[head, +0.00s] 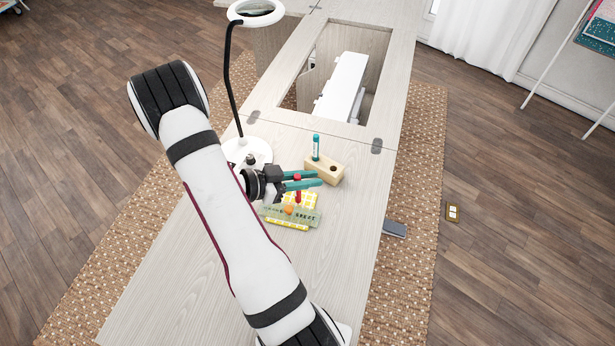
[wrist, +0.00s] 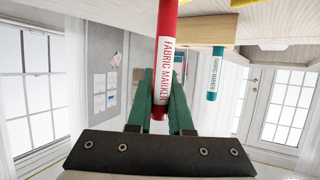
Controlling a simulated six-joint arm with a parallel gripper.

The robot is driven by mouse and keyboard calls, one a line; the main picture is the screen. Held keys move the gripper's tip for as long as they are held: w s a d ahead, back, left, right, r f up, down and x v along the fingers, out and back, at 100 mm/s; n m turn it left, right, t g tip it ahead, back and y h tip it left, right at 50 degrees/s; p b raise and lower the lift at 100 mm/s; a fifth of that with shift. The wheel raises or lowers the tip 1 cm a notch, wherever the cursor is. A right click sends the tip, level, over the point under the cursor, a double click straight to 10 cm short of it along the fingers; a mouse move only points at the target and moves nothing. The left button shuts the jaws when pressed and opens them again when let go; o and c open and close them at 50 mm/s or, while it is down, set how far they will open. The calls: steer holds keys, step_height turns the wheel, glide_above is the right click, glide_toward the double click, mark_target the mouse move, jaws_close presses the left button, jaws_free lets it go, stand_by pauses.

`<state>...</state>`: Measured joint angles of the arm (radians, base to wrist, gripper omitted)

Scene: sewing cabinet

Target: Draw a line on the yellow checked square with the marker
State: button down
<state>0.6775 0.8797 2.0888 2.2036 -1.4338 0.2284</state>
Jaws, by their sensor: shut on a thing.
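My gripper (head: 316,179) has teal-green fingers shut on a red fabric marker (head: 298,194), held roughly upright. The marker also shows in the wrist view (wrist: 166,50), between the fingers, its far end running out of the top edge. In the head view its lower end is over the yellow checked square (head: 309,200); I cannot tell whether it touches. A sliver of yellow shows at the top of the wrist view.
A wooden block (head: 328,170) holding a teal marker (head: 316,148) stands just behind my gripper. An orange object (head: 288,210) sits on the green strip. A lamp with a white base (head: 246,150) stands at left. The near tabletop (head: 330,265) is clear.

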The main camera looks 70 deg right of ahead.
steer(key=shift+s, duration=0.2)
steer(key=shift+s, duration=0.3)
steer(key=shift+s, duration=0.5)
stand_by(0.5)
steer(key=shift+r, duration=0.35)
stand_by(0.6)
step_height(320, 180, up, 4)
steer(key=shift+r, duration=0.15)
stand_by(0.4)
